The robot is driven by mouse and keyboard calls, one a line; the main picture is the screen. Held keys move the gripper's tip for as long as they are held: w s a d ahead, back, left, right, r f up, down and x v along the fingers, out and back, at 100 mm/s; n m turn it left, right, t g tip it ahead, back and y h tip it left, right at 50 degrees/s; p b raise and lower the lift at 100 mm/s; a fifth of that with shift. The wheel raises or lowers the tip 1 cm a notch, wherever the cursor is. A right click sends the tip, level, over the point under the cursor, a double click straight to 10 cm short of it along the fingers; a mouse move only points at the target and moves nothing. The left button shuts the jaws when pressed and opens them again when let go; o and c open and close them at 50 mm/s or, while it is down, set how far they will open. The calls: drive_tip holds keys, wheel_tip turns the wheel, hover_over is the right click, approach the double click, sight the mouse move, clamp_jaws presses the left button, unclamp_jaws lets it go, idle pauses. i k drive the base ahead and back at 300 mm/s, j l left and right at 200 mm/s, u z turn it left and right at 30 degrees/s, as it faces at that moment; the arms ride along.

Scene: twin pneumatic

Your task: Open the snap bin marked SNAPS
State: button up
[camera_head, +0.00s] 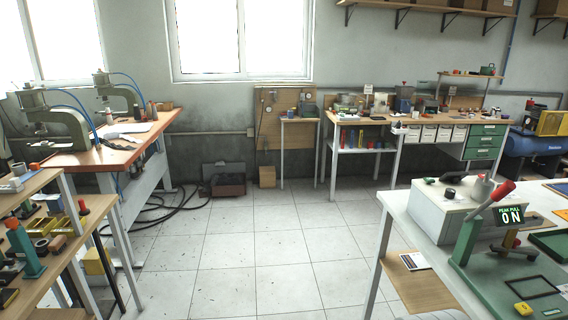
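Several small white bins (429,134) with labels on their fronts hang in a row under the top of the back bench (410,119), right of centre. The labels are too small to read, so I cannot tell which bin is marked SNAPS. The bins look shut, but they are too far off to be sure. Green drawers (485,141) with pale labels stand right of them. My gripper is not in view.
The tiled floor (250,245) is clear in the middle. A table with a pull tester (483,220) stands at the near right. Wooden benches with presses (50,125) line the left. A dark red box (228,184) and black hoses lie by the back wall.

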sight(443, 133)
drive_tip(key=i+j+u, duration=0.1)
drive_tip(key=i, duration=0.3)
drive_tip(key=i+j+u, duration=0.15)
drive_tip(key=i+j, duration=0.15)
drive_tip(key=i+j+u, duration=0.1)
drive_tip(key=i, duration=0.4)
drive_tip(key=i+j+z, duration=0.15)
drive_tip(key=i+z, duration=0.25)
drive_tip(key=i, duration=1)
drive_tip(key=i+z, duration=0.25)
drive_tip(key=i, duration=0.5)
drive_tip(key=i+j+z, duration=0.25)
drive_tip(key=i, duration=0.45)
drive_tip(key=i+l+z, duration=0.1)
drive_tip(key=i+z, duration=0.35)
drive_tip(key=i, duration=0.3)
drive_tip(key=i+j+z, duration=0.15)
drive_tip(key=i+z, duration=0.3)
drive_tip(key=i, duration=0.35)
drive_tip(key=i+l+z, duration=0.25)
drive_tip(key=i+l, duration=0.85)
drive_tip(key=l+u, duration=0.35)
drive_tip(key=l, duration=0.85)
drive_tip(key=l+u, duration=0.4)
drive_tip(key=l, duration=0.85)
